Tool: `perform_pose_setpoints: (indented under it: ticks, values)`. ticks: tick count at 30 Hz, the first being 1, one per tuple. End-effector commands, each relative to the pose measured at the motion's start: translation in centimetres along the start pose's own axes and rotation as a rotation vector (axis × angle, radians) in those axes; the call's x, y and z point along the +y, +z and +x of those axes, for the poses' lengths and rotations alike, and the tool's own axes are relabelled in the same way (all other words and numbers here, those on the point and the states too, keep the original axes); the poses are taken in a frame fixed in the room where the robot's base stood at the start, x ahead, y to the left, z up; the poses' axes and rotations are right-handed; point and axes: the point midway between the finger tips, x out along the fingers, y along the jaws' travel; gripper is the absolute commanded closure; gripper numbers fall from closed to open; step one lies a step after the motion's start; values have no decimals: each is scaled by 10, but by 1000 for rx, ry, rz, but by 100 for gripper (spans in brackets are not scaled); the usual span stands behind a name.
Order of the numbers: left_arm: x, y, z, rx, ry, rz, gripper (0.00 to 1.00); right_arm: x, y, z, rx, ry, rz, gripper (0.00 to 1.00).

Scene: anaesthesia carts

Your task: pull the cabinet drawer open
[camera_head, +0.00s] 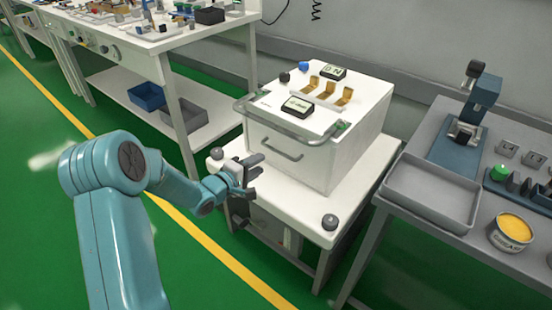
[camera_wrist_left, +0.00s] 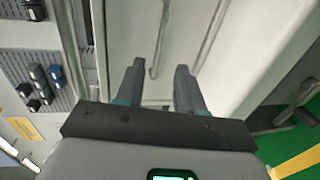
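The white cabinet (camera_head: 320,165) is a box standing on a white cart top. My left gripper (camera_head: 252,172) is at the left of this handle, in front of the cabinet, and appears empty. In the left wrist view the left gripper (camera_wrist_left: 160,88) has its two dark fingers apart, facing the pale front. A thin bar (camera_wrist_left: 161,40), which looks like the handle, lies beyond the gap between the fingertips. Contact does not show. My right gripper is not in view.
A grey rail (camera_head: 290,130) runs around the cabinet's top front edge. Dark round knobs (camera_head: 330,222) sit on the cart top's corners. A grey bench with a tray (camera_head: 432,192) stands at the right, a white workbench (camera_head: 165,42) at the left. Green floor is free in front.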

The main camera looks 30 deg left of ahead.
Motion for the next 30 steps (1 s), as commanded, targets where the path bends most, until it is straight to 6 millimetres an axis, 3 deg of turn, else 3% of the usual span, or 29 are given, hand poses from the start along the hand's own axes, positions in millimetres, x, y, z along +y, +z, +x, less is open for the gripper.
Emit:
perform_pose_setpoints:
  ticks: [6,12,24,28,30]
  values:
    - [-3,2,51,-5,0,2,62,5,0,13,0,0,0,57]
    - [-2,2,82,-4,-1,1,62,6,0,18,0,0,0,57]
    - [0,2,94,-4,-1,1,62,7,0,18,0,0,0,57]
    - [0,2,94,-4,-1,1,100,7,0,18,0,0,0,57]
    - [0,2,94,-4,-1,1,100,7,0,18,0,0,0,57]
